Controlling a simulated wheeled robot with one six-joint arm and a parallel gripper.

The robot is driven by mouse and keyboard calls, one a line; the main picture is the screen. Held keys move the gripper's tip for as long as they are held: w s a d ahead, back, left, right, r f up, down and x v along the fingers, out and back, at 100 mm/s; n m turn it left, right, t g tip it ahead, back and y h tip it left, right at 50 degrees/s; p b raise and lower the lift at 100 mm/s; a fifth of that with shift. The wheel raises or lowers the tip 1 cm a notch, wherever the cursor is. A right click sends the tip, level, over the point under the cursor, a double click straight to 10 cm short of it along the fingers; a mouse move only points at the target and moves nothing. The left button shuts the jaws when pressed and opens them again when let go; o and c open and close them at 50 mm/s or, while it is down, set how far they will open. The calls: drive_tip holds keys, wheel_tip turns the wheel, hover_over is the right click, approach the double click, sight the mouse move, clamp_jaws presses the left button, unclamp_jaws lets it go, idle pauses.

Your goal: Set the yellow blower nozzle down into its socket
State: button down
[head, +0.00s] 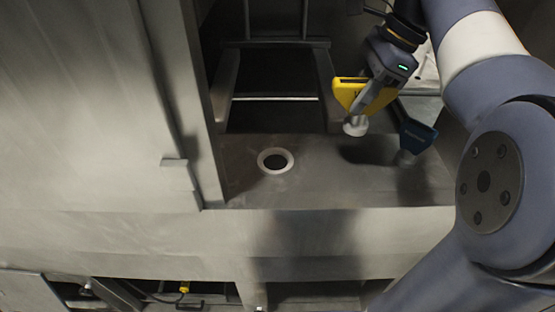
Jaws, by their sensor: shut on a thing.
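The yellow blower nozzle (346,92) is in my gripper (372,98) at the upper right of the head view. It has a wide yellow top and a pale round lower end, which points down. My gripper is shut on it and partly covers its right side. The nozzle appears to be held above the metal ledge, with a dark shadow below and to the right. A socket (262,161), a white ring around a dark hole, is in the ledge to the left of and nearer than the nozzle. The socket is empty.
A dark blue nozzle-like piece (418,136) stands on the ledge (320,180) right of my gripper. A tall metal panel (100,100) rises left of the socket. A dark framed opening (275,90) lies behind. The ledge between socket and nozzle is clear.

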drive_tip(key=a+p, duration=0.5)
drive_tip(key=a, duration=1)
wheel_tip(320, 180, down, 7)
drive_tip(key=b, duration=0.3)
drive_tip(key=shift+w+a+f, duration=0.15)
drive_tip(key=shift+a, duration=0.1)
drive_tip(key=shift+f, duration=0.15)
idle(0.4)
drive_tip(key=shift+f+b, duration=0.9)
drive_tip(key=shift+f, duration=0.45)
drive_tip(key=shift+w, duration=0.1)
